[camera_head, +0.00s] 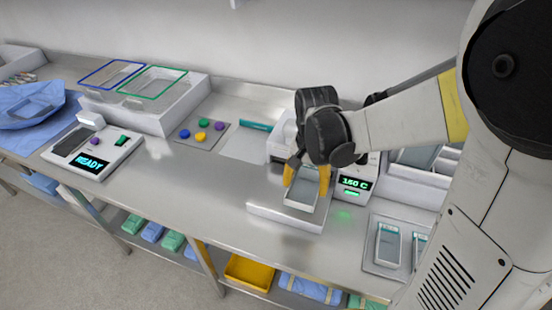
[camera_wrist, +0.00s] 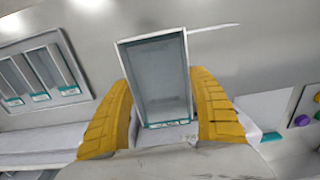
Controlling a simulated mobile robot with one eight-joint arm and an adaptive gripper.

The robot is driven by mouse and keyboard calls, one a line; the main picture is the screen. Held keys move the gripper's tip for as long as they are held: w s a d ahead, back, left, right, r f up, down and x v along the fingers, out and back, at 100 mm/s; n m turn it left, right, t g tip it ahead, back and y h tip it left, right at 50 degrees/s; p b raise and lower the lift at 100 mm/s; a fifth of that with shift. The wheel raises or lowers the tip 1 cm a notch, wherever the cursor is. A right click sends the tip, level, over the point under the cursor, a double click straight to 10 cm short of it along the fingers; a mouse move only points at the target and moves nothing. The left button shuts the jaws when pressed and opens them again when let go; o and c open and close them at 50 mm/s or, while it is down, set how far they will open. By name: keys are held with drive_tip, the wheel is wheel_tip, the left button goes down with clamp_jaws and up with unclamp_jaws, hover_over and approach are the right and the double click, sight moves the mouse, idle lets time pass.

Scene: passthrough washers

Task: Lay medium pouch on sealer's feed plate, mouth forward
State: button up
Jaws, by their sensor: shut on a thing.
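The pouch (camera_head: 301,196) is a grey, clear-faced packet with a pale rim, and a teal band shows at its gripper-side end in the wrist view (camera_wrist: 160,80). My gripper (camera_head: 307,180) is shut on it, with a yellow finger at each long side. The pouch is over the sealer's white feed plate (camera_head: 262,213). I cannot tell whether it touches the plate. The sealer (camera_head: 357,184) shows a green "150 C" display and is partly hidden behind my gripper and arm.
A tray (camera_head: 372,262) with more pouches lies to the right. White bins (camera_head: 420,178) stand behind it. To the left are a grey mat with coloured discs (camera_head: 202,131), a device reading READY (camera_head: 92,160) and a white double-basin box (camera_head: 150,115). The bench's front middle is clear.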

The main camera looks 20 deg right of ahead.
drive_tip(key=w+a+f, duration=0.1)
drive_tip(key=w, duration=0.1)
drive_tip(key=w+a+f+b, duration=0.1)
drive_tip(key=w+f, duration=0.1)
drive_tip(key=shift+a, duration=0.2)
wheel_tip(320, 180, down, 4)
drive_tip(key=shift+b, duration=0.85)
drive_tip(key=shift+r, duration=0.1)
drive_tip(key=shift+c, duration=0.3)
drive_tip(key=o, duration=0.9)
